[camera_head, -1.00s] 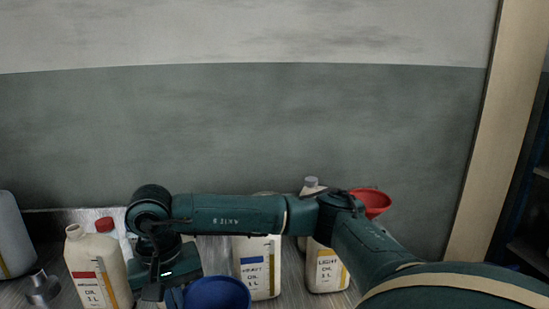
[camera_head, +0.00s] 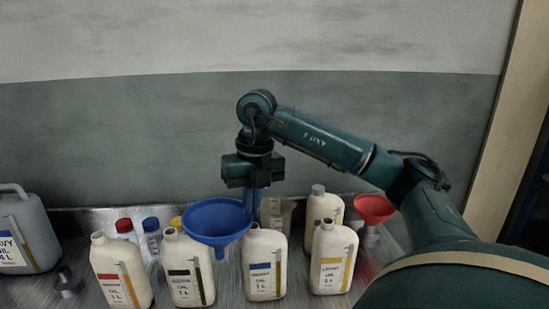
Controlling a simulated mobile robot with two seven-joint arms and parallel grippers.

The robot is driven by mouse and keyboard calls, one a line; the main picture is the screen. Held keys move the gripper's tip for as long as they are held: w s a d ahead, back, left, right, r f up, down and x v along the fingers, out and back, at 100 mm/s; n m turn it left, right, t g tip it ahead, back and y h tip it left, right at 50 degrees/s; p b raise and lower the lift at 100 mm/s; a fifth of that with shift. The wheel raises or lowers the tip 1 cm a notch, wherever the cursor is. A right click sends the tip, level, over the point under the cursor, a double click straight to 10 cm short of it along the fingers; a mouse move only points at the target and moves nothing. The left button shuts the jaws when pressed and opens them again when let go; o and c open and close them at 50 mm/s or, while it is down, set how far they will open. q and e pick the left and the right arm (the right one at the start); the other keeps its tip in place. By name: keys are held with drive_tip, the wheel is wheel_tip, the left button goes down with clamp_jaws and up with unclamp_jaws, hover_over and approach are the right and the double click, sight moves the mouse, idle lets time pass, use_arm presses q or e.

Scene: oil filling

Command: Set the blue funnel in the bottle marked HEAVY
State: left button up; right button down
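The blue funnel (camera_head: 216,218) hangs upright in the air, its spout between and in front of two bottles. My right gripper (camera_head: 251,205) points down and is shut on the funnel's right rim; its fingertips are partly hidden. My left gripper is not in view.
A grey jug (camera_head: 25,232) is at left. A red funnel (camera_head: 374,208) and a grey-capped bottle (camera_head: 322,212) are behind at right.

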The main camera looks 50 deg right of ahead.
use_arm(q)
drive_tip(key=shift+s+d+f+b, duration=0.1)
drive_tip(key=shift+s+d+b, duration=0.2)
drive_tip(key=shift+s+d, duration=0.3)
use_arm(e)
drive_tip(key=d+m, duration=0.1)
drive_tip(key=m, duration=0.3)
drive_tip(key=s+d+r+m, duration=0.1)
drive_tip(key=d+m, duration=0.1)
drive_tip(key=m, duration=0.1)
drive_tip(key=d+r+m, duration=0.1)
drive_tip(key=d+m, duration=0.1)
drive_tip(key=m, duration=0.2)
drive_tip(key=shift+s+r+m+t+h, duration=0.2)
drive_tip(key=shift+s+m+t+h, duration=0.1)
drive_tip(key=shift+t+h, duration=0.1)
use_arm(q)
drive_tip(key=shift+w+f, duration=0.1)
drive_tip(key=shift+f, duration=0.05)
use_arm(e)
drive_tip(key=shift+s+f, duration=0.1)
drive_tip(key=shift+f, duration=0.05)
